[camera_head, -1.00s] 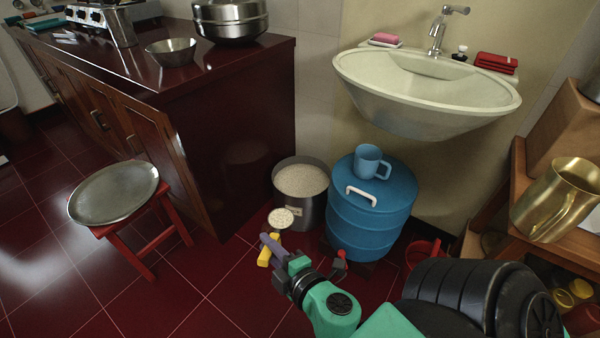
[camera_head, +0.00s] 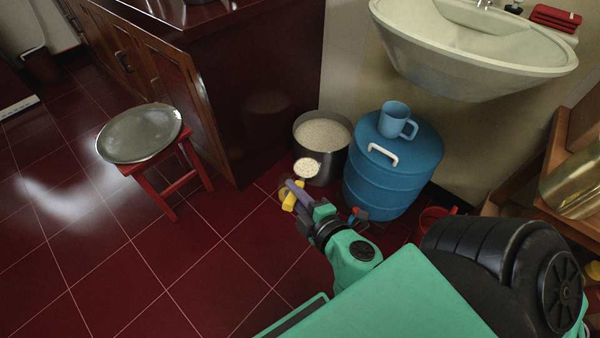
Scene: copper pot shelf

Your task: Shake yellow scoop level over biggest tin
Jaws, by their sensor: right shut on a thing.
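The yellow scoop (camera_head: 289,201) is in my right gripper (camera_head: 294,192), which is shut on its handle. The scoop's bowl (camera_head: 306,168) is full of pale grain and looks about level. It shows in front of the lower front wall of the big grey metal tin (camera_head: 338,166), which stands on the floor and holds the same pale grain. I cannot tell how far the bowl is from the tin's wall. My left gripper is not in view.
A blue drum (camera_head: 392,180) with a blue mug (camera_head: 395,119) on its lid stands right of the tin, under the sink (camera_head: 470,45). A red stool (camera_head: 180,190) with a round metal tray (camera_head: 140,133) is at left. A dark red cabinet stands behind. The tiled floor between is clear.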

